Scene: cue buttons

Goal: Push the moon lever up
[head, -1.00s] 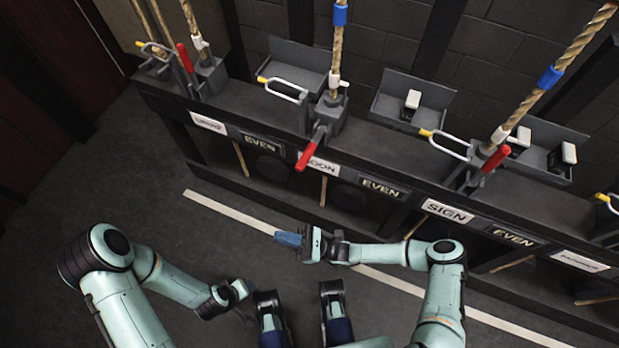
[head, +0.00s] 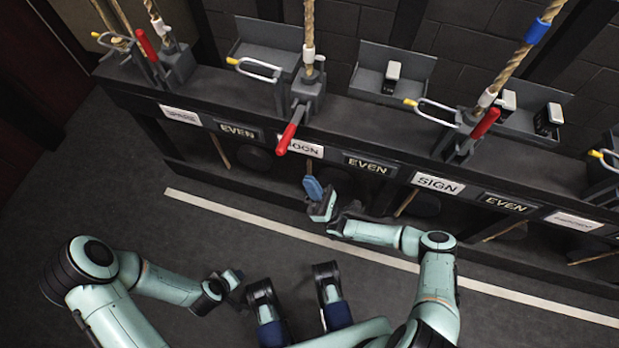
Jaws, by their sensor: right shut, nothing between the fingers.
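The moon lever (head: 288,137) has a red handle that slants down and out from its grey bracket, over the white label (head: 305,150) that reads "MOON", partly hidden by the handle. A rope rises behind the bracket. My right gripper (head: 312,188) has blue fingers that are shut and empty. It points up at the rail from just below the moon label, a little below and right of the red handle tip, and looks apart from it. My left gripper (head: 236,277) is low in the view, far from the levers; its fingers are too unclear to read.
The sign lever (head: 485,123) stands to the right, and another red lever (head: 146,45) to the left, both with handles up. Black "EVEN" plates (head: 371,164) sit between the labels. Grey trays (head: 392,72) stand behind the rail. The floor in front is clear, with a white line (head: 250,218).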

